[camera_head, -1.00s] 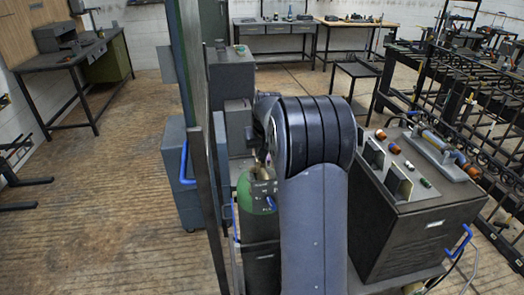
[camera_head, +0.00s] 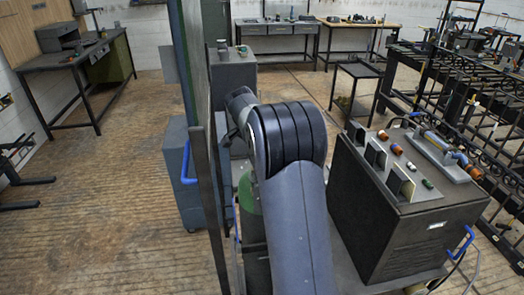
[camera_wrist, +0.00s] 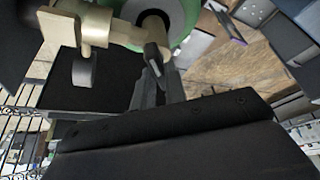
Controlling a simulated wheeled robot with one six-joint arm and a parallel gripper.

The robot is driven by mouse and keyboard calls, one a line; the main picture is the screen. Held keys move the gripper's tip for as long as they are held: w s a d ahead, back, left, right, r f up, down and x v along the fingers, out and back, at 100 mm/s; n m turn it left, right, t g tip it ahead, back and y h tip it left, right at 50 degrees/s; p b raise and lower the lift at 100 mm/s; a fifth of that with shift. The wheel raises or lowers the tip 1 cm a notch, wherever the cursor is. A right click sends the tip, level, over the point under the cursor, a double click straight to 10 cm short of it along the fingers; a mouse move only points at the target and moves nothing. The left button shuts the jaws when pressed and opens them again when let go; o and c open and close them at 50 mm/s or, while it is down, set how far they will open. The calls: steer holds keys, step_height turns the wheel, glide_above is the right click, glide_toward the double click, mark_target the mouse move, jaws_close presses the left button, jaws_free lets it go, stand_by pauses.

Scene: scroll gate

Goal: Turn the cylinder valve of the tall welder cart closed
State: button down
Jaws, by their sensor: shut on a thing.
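The green gas cylinder (camera_head: 247,192) of the welder cart stands left of my arm in the head view, mostly covered by the arm. Its green top also shows at the upper edge of the wrist view (camera_wrist: 188,14). A brass valve body (camera_wrist: 92,24) with a grey knob (camera_wrist: 82,69) sits over it at upper left. My gripper (camera_wrist: 157,80) reaches up to a small dark valve handle (camera_wrist: 154,58) on the brass valve and is shut on it. The exact contact is partly hidden. In the head view my gripper is hidden behind my arm.
The dark welder box (camera_head: 400,210) stands close on the right, with knobs and a blue handle. A tall dark panel (camera_head: 200,150) rises close on the left of the cylinder. Black gate-like racks (camera_head: 470,120) fill the right. The wooden floor at left is open.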

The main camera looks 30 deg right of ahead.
steer(key=m+g+p, duration=0.1)
steer(key=m, duration=0.2)
steer(key=shift+w+m, duration=0.1)
steer(key=shift+m, duration=0.3)
steer(key=shift+w+m+g+p, duration=0.1)
steer(key=shift+m+g+p, duration=0.75)
steer(key=shift+m, duration=1.05)
steer(key=c, duration=1.5)
jaws_free()
steer(key=shift+g, duration=0.25)
steer(key=shift+o, duration=0.2)
step_height(320, 180, up, 10)
steer(key=b, duration=0.1)
steer(key=shift+f, duration=0.15)
